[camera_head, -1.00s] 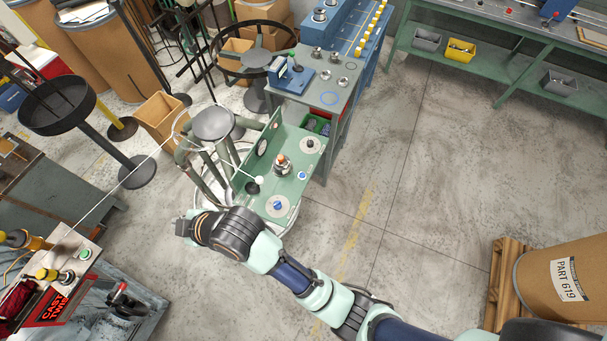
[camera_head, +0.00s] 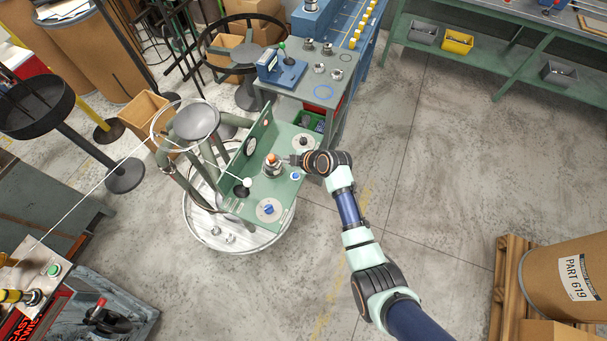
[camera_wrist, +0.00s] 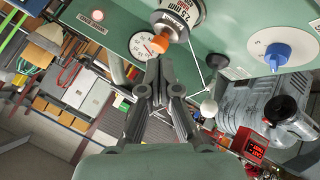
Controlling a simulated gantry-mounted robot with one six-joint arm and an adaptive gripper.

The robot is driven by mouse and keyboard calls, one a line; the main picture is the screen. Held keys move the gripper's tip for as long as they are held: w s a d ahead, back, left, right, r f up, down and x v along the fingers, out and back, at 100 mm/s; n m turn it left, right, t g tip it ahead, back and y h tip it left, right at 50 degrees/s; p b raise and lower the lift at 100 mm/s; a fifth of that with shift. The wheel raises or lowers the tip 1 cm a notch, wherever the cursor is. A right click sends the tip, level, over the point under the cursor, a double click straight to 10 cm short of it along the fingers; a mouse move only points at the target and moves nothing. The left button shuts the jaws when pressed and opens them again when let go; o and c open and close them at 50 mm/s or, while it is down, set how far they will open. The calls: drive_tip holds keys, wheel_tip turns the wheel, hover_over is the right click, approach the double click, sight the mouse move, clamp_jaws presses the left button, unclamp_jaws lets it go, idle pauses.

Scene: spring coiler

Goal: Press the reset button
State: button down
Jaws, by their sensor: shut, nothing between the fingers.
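The green coiler panel (camera_head: 262,190) stands on a round white base. I see no legible "reset" marking. My gripper (camera_wrist: 158,66) is shut and empty, its fingertips close below the orange tip (camera_wrist: 160,43) of the 2.5 mm spindle (camera_wrist: 178,18); contact cannot be told. In the head view my gripper (camera_head: 287,160) is at the panel's right side, beside the spindle (camera_head: 272,167).
A dial gauge (camera_wrist: 142,46), a blue knob (camera_wrist: 277,52) and a white-ball lever (camera_wrist: 209,108) surround the spindle. A grey bench (camera_head: 335,85) stands behind the panel. A green button (camera_head: 54,270) is on another machine at left.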

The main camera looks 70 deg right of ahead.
sight(296, 177)
drive_tip(key=shift+s+d+f, duration=0.55)
drive_tip(key=shift+s+d, duration=0.2)
wheel_tip(296, 177, down, 9)
drive_tip(key=b, duration=0.7)
drive_tip(key=shift+r, duration=0.1)
drive_tip(key=shift+b, duration=0.35)
idle(0.4)
drive_tip(key=shift+f+b, duration=0.45)
drive_tip(key=shift+f+b, duration=0.4)
drive_tip(key=shift+b, duration=0.05)
idle(0.5)
drive_tip(key=shift+r, duration=0.1)
drive_tip(key=shift+r+p, duration=0.6)
drive_tip(key=shift+r, duration=0.15)
